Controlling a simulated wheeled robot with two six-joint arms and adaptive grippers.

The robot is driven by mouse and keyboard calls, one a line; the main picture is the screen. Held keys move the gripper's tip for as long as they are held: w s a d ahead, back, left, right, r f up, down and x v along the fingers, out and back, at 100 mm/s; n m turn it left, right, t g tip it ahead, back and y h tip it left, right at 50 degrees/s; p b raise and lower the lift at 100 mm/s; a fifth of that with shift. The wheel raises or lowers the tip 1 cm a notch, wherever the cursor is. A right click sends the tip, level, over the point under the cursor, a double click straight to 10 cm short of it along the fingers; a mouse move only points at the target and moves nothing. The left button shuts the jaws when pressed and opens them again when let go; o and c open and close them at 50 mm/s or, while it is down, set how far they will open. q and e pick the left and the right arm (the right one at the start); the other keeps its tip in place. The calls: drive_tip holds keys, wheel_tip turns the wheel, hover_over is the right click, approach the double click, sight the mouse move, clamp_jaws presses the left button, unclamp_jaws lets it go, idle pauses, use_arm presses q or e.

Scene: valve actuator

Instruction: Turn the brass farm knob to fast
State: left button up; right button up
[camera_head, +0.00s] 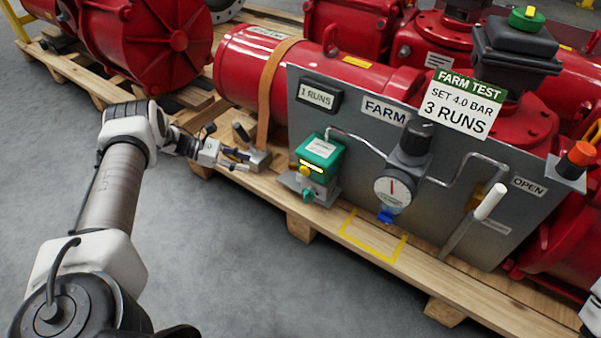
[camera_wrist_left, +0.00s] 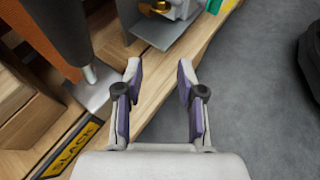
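A green-topped box (camera_head: 320,150) stands on a small grey base at the left end of the FARM panel (camera_head: 355,135). Its front carries a yellow part (camera_head: 311,167) and a teal knob (camera_head: 307,195) low down. In the left wrist view a brass-coloured part (camera_wrist_left: 157,32) shows at the top edge on a grey plate, cut off by the frame; I cannot tell its setting. My left gripper (camera_head: 241,160) is open and empty, left of the box and apart from it. Its two fingers (camera_wrist_left: 160,78) are spread over the wooden pallet edge.
A gauge (camera_head: 392,190) and a white-handled lever (camera_head: 488,203) sit farther right. A yellow outline (camera_head: 370,240) marks the pallet. The grey floor (camera_head: 250,270) in front is clear.

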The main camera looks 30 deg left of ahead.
sight(290, 163)
use_arm(q)
drive_tip(key=w+d+b, duration=0.1)
drive_tip(key=w+d, duration=0.1)
drive_tip(key=d, duration=0.1)
drive_tip(key=w+d+b, duration=0.2)
drive_tip(key=d, duration=0.2)
drive_tip(key=w+d+b, duration=0.2)
drive_tip(key=d, duration=0.1)
drive_tip(key=shift+w+d+f, duration=0.1)
drive_tip(key=shift+d+f, duration=0.1)
drive_tip(key=shift+d, duration=0.05)
drive_tip(key=shift+w+d+b, duration=0.15)
drive_tip(key=shift+d+b, duration=0.15)
drive_tip(key=shift+b, duration=0.1)
drive_tip(key=shift+r, duration=0.1)
clamp_jaws()
